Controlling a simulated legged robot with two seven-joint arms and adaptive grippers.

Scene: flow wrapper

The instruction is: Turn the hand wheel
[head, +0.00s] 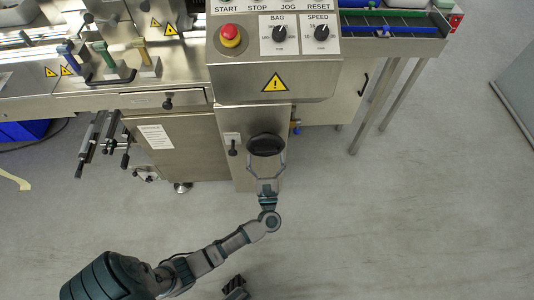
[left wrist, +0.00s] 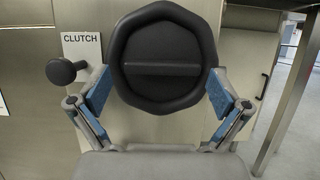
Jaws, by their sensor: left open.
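The black hand wheel (head: 266,144) is on the front of the machine's lower cabinet, below the control panel. In the left wrist view the hand wheel (left wrist: 163,57) faces me, with a raised bar running level across its face. My left gripper (head: 265,161) is open, with one finger at each side of the wheel. In the left wrist view the blue-padded fingers of the left gripper (left wrist: 158,95) flank the wheel's lower half. I cannot tell whether the pads touch the rim. A dark gripper part of mine shows at the bottom edge of the head view.
A black clutch knob (left wrist: 61,70) sits close left of the wheel, by a CLUTCH label (left wrist: 82,46). The control panel (head: 275,60) with a red stop button (head: 230,36) overhangs above. Black handles (head: 97,135) stick out at the left. The floor (head: 400,220) at right is clear.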

